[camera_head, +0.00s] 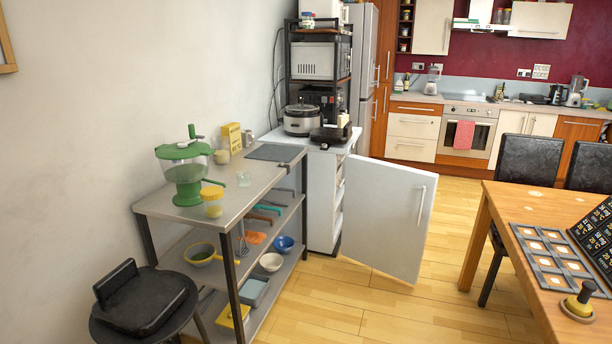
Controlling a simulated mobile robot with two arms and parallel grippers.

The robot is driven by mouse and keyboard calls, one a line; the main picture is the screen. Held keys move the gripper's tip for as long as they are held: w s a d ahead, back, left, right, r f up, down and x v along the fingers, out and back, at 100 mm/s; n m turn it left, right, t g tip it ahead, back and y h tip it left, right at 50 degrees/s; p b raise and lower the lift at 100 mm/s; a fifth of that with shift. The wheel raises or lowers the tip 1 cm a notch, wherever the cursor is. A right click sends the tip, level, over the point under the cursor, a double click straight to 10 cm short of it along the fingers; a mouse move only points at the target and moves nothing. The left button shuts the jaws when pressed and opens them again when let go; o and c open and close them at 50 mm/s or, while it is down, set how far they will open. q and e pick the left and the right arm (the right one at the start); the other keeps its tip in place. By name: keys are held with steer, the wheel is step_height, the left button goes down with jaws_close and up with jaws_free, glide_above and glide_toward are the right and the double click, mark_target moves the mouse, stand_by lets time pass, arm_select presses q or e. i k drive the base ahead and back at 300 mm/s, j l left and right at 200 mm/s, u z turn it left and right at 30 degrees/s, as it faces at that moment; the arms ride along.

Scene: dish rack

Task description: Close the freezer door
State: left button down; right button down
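The freezer (322,192) is a low white cabinet at the centre, behind the metal shelf table. Its white door (388,215) stands wide open, swung out to the right over the wooden floor. A vertical handle (422,205) shows near the door's free edge. The freezer's inside shows only as a narrow strip with shelf edges between the body and the door. Neither of my grippers is in view.
A metal shelf table (262,175) with bowls and utensils stands left of the freezer. A black stool (140,300) is at the front left. A wooden table (520,235) and black chairs (528,160) stand right. A rice cooker (301,120) sits on the freezer. Floor before the door is clear.

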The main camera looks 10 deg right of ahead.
mark_target(388, 208)
steer(key=i+z, duration=0.45)
steer(key=i, duration=0.35)
steer(key=i+j+z, duration=0.15)
steer(key=i+z, duration=0.3)
steer(key=i, duration=1.05)
steer(key=z, duration=0.05)
